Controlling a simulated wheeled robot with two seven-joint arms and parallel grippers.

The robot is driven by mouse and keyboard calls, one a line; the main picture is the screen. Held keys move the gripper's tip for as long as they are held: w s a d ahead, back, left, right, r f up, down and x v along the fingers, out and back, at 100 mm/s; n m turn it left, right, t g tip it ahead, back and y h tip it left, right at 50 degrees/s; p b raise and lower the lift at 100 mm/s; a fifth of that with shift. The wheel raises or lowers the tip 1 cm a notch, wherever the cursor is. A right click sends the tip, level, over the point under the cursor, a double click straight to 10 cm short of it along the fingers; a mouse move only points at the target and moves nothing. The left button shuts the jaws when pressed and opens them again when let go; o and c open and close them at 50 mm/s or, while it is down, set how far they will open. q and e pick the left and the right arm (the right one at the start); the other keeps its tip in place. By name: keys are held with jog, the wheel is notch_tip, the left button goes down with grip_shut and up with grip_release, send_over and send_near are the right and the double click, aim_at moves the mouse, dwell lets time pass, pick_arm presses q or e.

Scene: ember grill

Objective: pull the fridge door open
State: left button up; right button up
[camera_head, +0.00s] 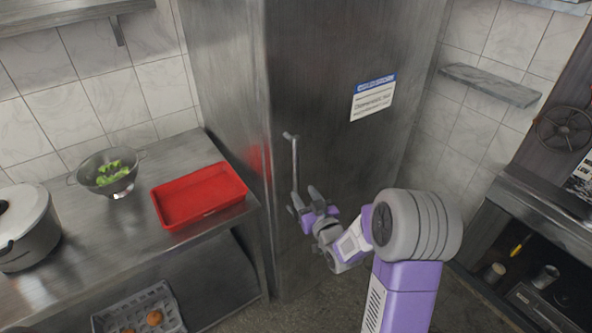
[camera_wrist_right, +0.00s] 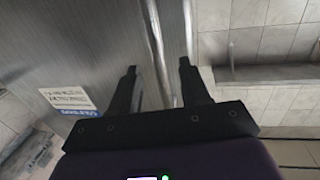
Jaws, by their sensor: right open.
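The fridge (camera_head: 340,60) is a tall grey metal cabinet in the middle of the head view, with a white and blue label on its front. Its door looks shut. The handle (camera_head: 294,163) is a thin upright metal bar near the door's left edge. My right gripper (camera_head: 302,200) is open at the lower part of the handle. In the right wrist view the handle (camera_wrist_right: 157,40) runs between the two spread fingers (camera_wrist_right: 158,66); I cannot tell whether either finger touches it. My left gripper is not in view.
A steel counter (camera_head: 100,232) left of the fridge holds a red tray (camera_head: 200,195), a colander (camera_head: 108,172) with greens and a pot (camera_head: 25,225). A grey crate (camera_head: 140,308) is below. A wall shelf (camera_head: 490,84) and a dark unit (camera_head: 540,215) stand right.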

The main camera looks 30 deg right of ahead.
aim_at(297, 179)
jog(key=shift+w+d+r, duration=0.2)
jog(key=shift+w, duration=1.05)
jog(key=shift+w+d+r, duration=0.2)
jog(key=shift+w+d, duration=0.05)
jog(key=shift+w, duration=1)
jog(key=shift+w+d+r, duration=0.2)
jog(key=shift+w, duration=1.05)
grip_shut()
